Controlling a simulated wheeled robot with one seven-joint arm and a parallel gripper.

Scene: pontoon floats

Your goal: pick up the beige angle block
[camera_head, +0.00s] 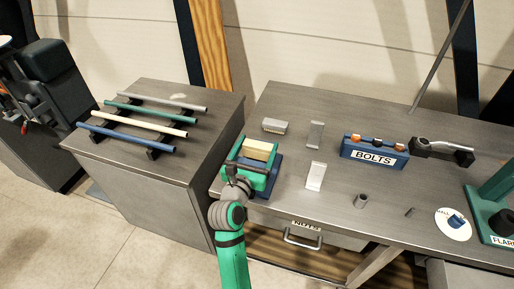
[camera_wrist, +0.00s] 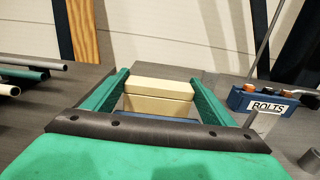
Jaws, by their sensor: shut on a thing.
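The beige angle block (camera_head: 257,150) is held between the two green fingers of my gripper (camera_head: 257,158), above the left end of the grey workbench. In the wrist view the beige angle block (camera_wrist: 159,94) shows as a pale stepped block between the fingers of my gripper (camera_wrist: 160,92). A blue block or tray (camera_head: 273,184) lies under and behind my gripper, partly hidden by it. I cannot tell whether the beige block touches it.
A grey block (camera_head: 275,126) and two light metal plates (camera_head: 316,134) (camera_head: 316,176) lie nearby. A blue BOLTS rack (camera_head: 374,151) and a grey cup (camera_head: 361,201) stand to the right. A separate grey cabinet (camera_head: 165,112) at left carries several rods.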

